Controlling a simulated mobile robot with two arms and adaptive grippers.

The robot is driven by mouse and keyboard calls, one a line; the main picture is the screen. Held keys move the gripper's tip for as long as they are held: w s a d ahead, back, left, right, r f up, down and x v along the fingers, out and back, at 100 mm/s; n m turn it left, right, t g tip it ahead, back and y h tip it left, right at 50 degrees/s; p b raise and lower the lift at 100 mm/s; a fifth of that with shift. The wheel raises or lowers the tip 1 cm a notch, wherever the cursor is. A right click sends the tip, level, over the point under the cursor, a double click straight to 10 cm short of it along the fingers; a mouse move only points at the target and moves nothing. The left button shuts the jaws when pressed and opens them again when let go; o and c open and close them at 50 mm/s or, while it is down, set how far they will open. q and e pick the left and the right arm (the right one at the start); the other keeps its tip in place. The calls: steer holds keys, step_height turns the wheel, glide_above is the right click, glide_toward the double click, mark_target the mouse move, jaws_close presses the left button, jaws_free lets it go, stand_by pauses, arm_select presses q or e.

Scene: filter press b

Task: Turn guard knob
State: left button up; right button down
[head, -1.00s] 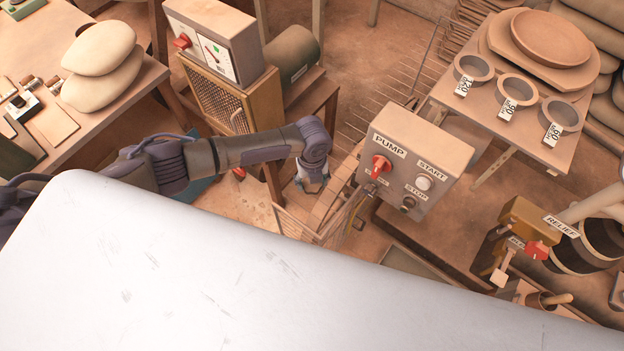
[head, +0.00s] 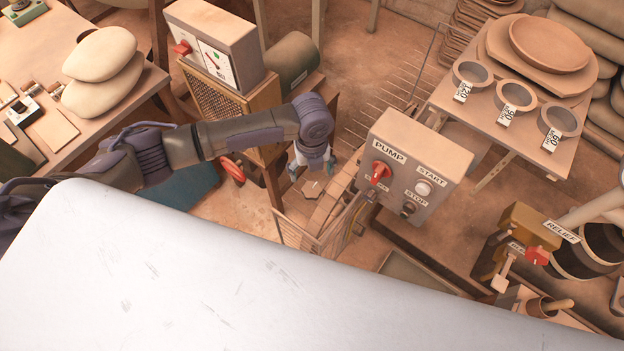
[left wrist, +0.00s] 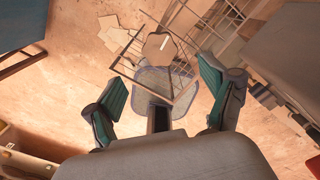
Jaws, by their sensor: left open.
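My left gripper (head: 312,172) is open and empty. It points down beside the pump box, above a low guard frame of thin bars (head: 296,236). In the left wrist view its two teal-padded fingers (left wrist: 162,78) are spread wide. Beyond the fingertips lies a brown hexagonal piece with a pale bar across it (left wrist: 160,46), possibly the guard knob. It also shows just below the gripper in the head view (head: 311,189). It appears apart from the fingers. The barred frame (left wrist: 180,88) surrounds it in the wrist view. My right gripper is not in view.
The pump box (head: 410,170), with a red knob (head: 381,172) and start and stop buttons, stands right of the gripper. A red handwheel (head: 232,170) is left, under my forearm. A gauge cabinet (head: 215,45) stands behind. My white body top fills the front.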

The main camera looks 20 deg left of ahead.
arm_select(q)
steer(key=shift+r, duration=1.7)
